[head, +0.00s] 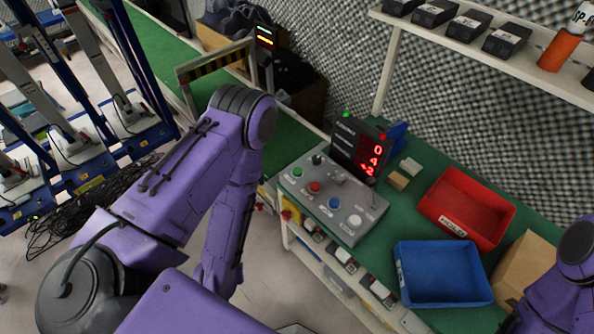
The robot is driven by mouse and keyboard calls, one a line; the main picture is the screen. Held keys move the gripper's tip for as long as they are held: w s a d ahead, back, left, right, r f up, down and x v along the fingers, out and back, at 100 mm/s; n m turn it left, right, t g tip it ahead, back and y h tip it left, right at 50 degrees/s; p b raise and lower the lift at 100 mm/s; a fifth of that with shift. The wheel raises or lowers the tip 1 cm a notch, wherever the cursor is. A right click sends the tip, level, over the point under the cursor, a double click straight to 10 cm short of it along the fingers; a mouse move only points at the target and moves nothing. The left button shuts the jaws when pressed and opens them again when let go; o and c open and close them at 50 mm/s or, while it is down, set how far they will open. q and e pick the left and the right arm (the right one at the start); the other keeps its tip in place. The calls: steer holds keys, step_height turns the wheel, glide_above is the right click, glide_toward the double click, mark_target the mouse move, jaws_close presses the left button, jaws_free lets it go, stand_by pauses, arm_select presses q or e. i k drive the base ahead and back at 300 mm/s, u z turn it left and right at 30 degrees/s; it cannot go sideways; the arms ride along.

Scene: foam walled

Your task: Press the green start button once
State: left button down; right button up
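The green start button (297,173) is at the left end of a grey sloped control box (345,228) on the green bench. A red button (314,187), a blue button (334,203) and a white button (354,221) follow in a row to its right. Nothing covers the green button. My purple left arm comes in from the left and bends downward to the left of the box, apart from it. Its gripper is not visible. My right arm shows only in part at the lower right edge; its gripper is out of view.
A black display (358,147) with red digits stands behind the box. A red bin (467,208) and a blue bin (443,273) lie to the right. A shelf (490,47) with black devices hangs above. A striped gate (214,62) spans the bench behind my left arm.

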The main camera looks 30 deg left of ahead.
mark_target(296, 172)
steer(key=z, duration=1.1)
steer(key=k, duration=0.8)
steer(key=u, duration=1.15)
steer(key=i, duration=1)
steer(key=z, duration=0.05)
